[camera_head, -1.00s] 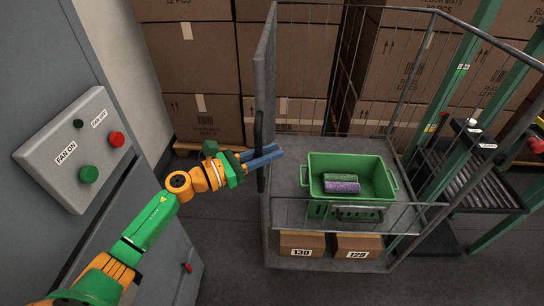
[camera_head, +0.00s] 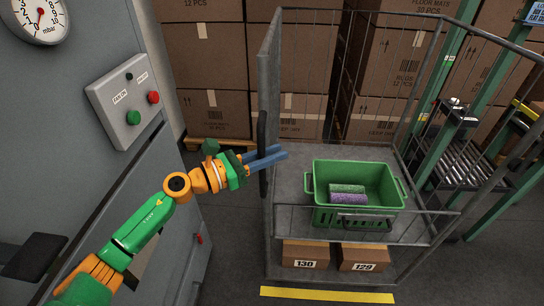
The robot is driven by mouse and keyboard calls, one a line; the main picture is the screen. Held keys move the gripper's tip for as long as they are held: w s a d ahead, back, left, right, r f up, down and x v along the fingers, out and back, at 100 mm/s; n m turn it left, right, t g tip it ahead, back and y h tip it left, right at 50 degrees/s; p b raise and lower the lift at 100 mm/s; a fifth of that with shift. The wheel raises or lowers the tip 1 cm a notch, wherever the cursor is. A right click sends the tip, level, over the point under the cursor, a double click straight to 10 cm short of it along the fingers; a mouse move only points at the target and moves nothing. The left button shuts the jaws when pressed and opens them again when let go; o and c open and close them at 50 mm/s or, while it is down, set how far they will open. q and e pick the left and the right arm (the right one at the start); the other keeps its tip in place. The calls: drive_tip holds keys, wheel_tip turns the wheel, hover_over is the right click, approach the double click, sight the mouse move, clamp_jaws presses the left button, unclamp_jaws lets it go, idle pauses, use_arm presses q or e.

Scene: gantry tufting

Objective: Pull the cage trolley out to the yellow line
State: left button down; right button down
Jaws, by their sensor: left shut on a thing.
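The grey wire cage trolley (camera_head: 268,225) stands upright in the middle of the head view. A black upright handle (camera_head: 263,140) is on its left side. My left gripper (camera_head: 266,158) reaches in from the left, and its blue fingers are shut on the handle. The yellow line (camera_head: 327,294) lies on the floor at the bottom, just in front of the trolley's near lower edge, with a small gap showing. My right gripper is not in view.
A green crate (camera_head: 392,206) with rolled goods is on the trolley shelf, above cartons 130 (camera_head: 305,254) and 129 (camera_head: 363,258). A grey cabinet with a fan control panel (camera_head: 110,103) stands left. Stacked cartons (camera_head: 205,60) are behind, and a roller conveyor (camera_head: 478,145) is right.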

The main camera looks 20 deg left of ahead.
use_arm(q)
drive_tip(key=shift+s+r, duration=0.2)
drive_tip(key=c, duration=1.1)
unclamp_jaws()
drive_tip(key=shift+d, duration=0.1)
drive_tip(key=shift+o, duration=0.2)
drive_tip(key=shift+s+d, duration=0.15)
drive_tip(key=shift+f, duration=0.1)
